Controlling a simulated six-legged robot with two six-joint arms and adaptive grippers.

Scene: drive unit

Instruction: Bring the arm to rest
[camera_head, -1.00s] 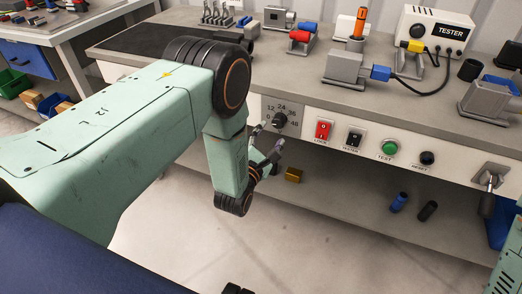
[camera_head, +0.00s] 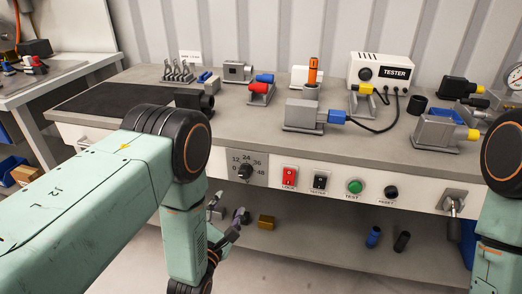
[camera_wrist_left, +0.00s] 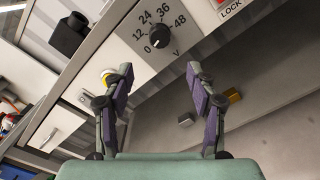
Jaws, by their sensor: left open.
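My left gripper (camera_head: 222,224) is open and empty in the head view, in front of the bench and below the voltage dial (camera_head: 245,171). In the left wrist view its two purple-padded fingers (camera_wrist_left: 160,85) stand wide apart with nothing between them. The dial's black knob (camera_wrist_left: 159,37) is beyond the fingertips and apart from them. My left arm (camera_head: 85,205) reaches in from the left, bent down at the black joint. Part of my right arm (camera_head: 497,205) shows at the right edge; its gripper is out of view.
The bench front carries a red lock switch (camera_head: 289,177), a tester switch (camera_head: 320,182), a green test button (camera_head: 355,187) and a lever (camera_head: 453,203). The tester (camera_head: 380,72) and grey fixtures stand on top. A yellow block (camera_head: 266,222) and two cylinders lie on the lower shelf.

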